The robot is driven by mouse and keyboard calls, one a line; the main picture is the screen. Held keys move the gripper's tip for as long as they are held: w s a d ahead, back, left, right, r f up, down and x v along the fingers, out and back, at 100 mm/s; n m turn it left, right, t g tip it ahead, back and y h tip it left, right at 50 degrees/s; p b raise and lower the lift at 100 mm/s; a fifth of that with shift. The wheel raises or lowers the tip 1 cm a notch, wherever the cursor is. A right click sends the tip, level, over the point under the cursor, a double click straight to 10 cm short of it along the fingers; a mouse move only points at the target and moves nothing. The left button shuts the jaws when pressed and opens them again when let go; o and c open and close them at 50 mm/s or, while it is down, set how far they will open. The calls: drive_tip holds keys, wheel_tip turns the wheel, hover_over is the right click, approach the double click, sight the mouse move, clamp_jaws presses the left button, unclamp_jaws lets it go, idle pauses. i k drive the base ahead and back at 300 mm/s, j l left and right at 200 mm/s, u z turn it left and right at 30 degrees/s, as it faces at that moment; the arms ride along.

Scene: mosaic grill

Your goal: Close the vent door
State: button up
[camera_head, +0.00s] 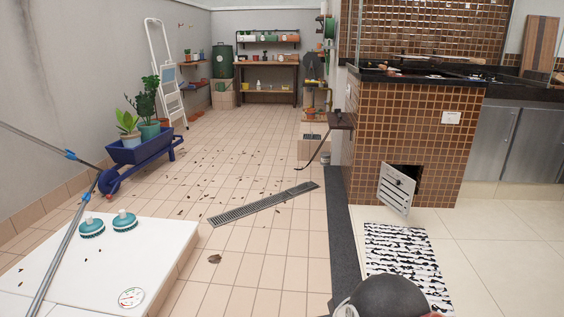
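The vent door (397,188) is a small white slatted panel low on the brown mosaic-tiled grill base (424,125). It stands ajar, swung outward, with a dark opening (411,171) showing behind its upper right. A rounded dark grey shape, perhaps part of my own body, shows at the bottom edge right of centre, in front of and below the door. My gripper cannot be made out in this view.
A black and white patterned mat (403,262) lies on the floor in front of the door. A dark strip and a metal drain grate (264,204) lie to the left. A white platform (95,255) and blue wheelbarrow (142,155) stand at left. Pale floor at right is clear.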

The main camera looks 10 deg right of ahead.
sight(400, 199)
drive_tip(key=i+l+z, duration=0.2)
drive_tip(key=z, duration=0.15)
drive_tip(key=i+l+z, duration=0.1)
drive_tip(key=i+z, duration=0.6)
drive_tip(key=i+j+z, duration=0.1)
drive_tip(key=i, duration=0.3)
drive_tip(key=i+j+z, duration=0.1)
drive_tip(key=i, duration=0.25)
drive_tip(key=i+j+z, duration=0.15)
drive_tip(key=i+j, duration=0.25)
drive_tip(key=i+j+z, duration=0.15)
drive_tip(key=i+j, duration=0.3)
drive_tip(key=i+j+z, duration=0.15)
drive_tip(key=i+j, duration=0.3)
drive_tip(key=i+j+z, duration=0.15)
drive_tip(key=i+j, duration=0.25)
drive_tip(key=j, duration=0.25)
